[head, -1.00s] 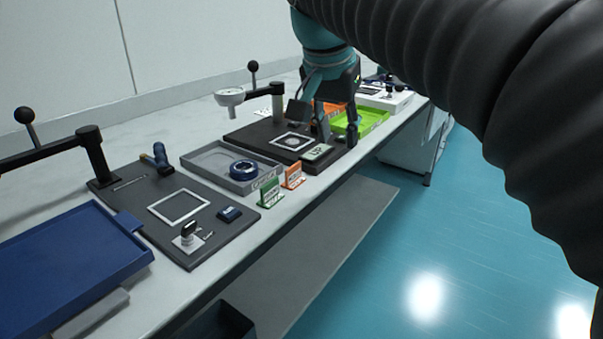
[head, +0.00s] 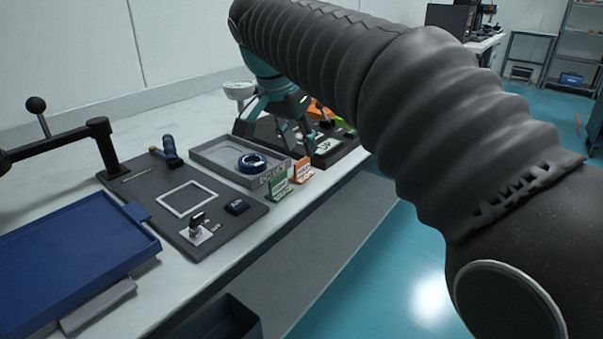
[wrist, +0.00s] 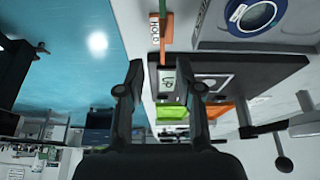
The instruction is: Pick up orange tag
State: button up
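The orange tag (head: 302,172) stands upright on the table's front part, just right of the green tag (head: 278,187). In the wrist view, the orange tag (wrist: 154,30) is near the top middle, seen nearly along its plane with a white "HOLD" label. My gripper (head: 297,148) is behind and above the orange tag in the head view. In the wrist view, the fingers of my gripper (wrist: 166,66) are wide apart with nothing between the tips. The orange tag shows beyond the tips, apart from them.
A grey tray (head: 208,152) with a blue ring (head: 251,162) lies left of my gripper. A dark board (head: 340,150) with a pale "UP" tag lies right of it. A blue tray (head: 70,262) and a dark fixture board (head: 135,195) are at left. The table's front edge is close.

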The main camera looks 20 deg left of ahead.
aim_at(301, 160)
jog(key=shift+s+a+x, duration=0.1)
jog(key=shift+a+x, duration=0.05)
jog(key=shift+x, duration=1.25)
jog(key=shift+s+a+x, duration=0.15)
jog(key=shift+x, duration=1.25)
grip_shut()
